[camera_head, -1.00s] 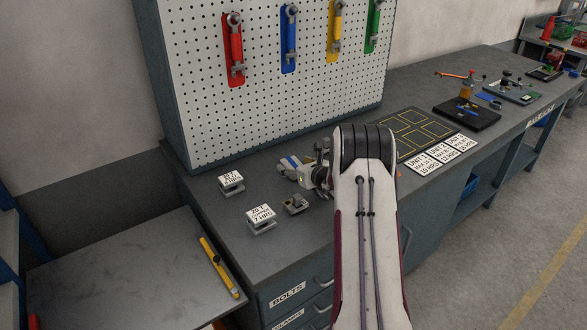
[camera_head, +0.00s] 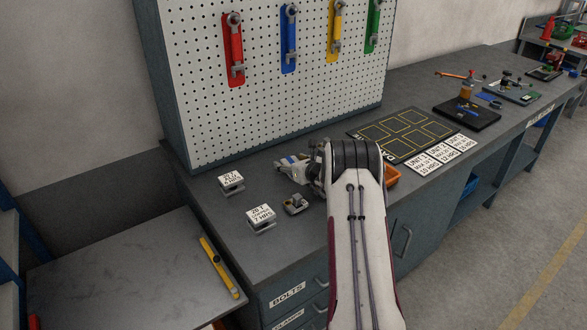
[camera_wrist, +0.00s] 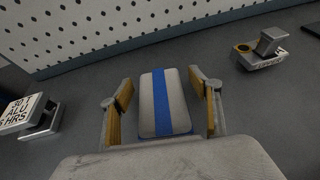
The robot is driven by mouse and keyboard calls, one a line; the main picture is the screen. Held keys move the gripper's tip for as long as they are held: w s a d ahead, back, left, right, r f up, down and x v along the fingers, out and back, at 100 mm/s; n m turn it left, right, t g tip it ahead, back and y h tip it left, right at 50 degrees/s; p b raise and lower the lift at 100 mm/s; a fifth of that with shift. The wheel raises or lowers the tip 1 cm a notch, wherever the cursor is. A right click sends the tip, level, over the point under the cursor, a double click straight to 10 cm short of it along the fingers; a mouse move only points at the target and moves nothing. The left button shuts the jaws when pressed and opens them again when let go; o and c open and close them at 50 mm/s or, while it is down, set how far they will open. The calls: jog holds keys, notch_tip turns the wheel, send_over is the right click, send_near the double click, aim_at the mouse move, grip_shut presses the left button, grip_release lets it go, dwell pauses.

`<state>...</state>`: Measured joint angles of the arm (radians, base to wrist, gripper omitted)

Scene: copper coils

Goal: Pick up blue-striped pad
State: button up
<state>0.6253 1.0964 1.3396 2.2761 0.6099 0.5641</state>
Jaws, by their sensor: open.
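The blue-striped pad (camera_wrist: 165,103) is a light grey block with a blue band down its middle. In the wrist view it lies between the two spread, tan-lined fingers of my gripper (camera_wrist: 161,106), with a gap on each side. In the head view the pad (camera_head: 290,161) shows only in part, at the left end of my gripper (camera_head: 305,168) on the bench. My gripper is open. My arm hides part of the bench behind it.
Two labelled blocks (camera_head: 231,183) (camera_head: 260,219) and a small metal part (camera_head: 295,204) stand on the bench (camera_head: 215,215) near the pad. The pegboard (camera_head: 270,100) rises behind. A black mat with yellow squares (camera_head: 385,127) and an orange bin (camera_head: 391,176) lie right.

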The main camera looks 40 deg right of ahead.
aim_at(291, 161)
jog(key=c, duration=1)
jog(key=shift+r, duration=5)
